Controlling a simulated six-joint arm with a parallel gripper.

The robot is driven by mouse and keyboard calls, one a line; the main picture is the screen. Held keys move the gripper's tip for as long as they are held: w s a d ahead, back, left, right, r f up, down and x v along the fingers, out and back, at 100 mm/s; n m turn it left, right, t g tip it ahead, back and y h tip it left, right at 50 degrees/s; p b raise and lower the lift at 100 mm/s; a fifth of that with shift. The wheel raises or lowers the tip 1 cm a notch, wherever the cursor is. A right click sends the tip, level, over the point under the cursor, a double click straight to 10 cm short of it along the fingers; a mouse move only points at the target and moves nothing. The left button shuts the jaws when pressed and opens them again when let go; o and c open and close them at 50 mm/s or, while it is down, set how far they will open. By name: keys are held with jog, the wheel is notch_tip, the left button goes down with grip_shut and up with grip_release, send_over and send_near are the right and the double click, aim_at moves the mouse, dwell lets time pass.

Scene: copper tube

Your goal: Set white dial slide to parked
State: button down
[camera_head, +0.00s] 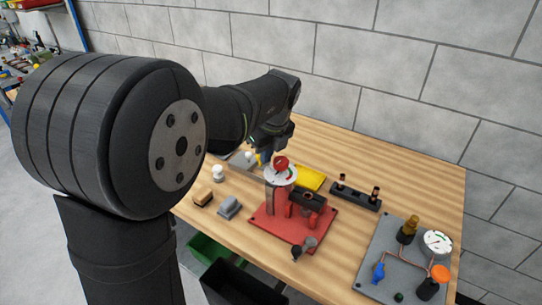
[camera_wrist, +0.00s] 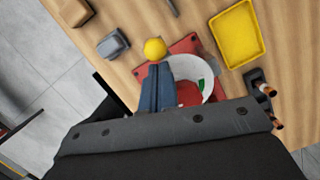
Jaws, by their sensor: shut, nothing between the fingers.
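A white dial (camera_head: 281,175) with red and green marks sits on a red fixture (camera_head: 262,220), a red knob (camera_head: 281,162) showing above its face. In the wrist view the dial (camera_wrist: 207,72) is partly covered by my gripper and a red part. A round yellow knob (camera_wrist: 155,49) shows just beyond my fingertips. My gripper (camera_wrist: 156,68) is shut and empty, over the left edge of the dial in that view. In the head view my gripper (camera_head: 268,150) is beside and behind the dial, its fingertips partly hidden. I cannot tell whether it touches the knob.
A yellow tray (camera_head: 308,178) lies behind the fixture. A dark block with pegs (camera_head: 354,196) and a grey gauge panel with copper tube (camera_head: 400,262) stand to the right. Small blocks (camera_head: 229,207) lie left. Bins (camera_head: 240,285) are at the front edge. A block wall is behind.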

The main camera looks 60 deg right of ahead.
jog(key=shift+w+r, duration=0.1)
jog(key=shift+w, duration=0.05)
jog(key=v, duration=1)
jog(key=x, duration=1)
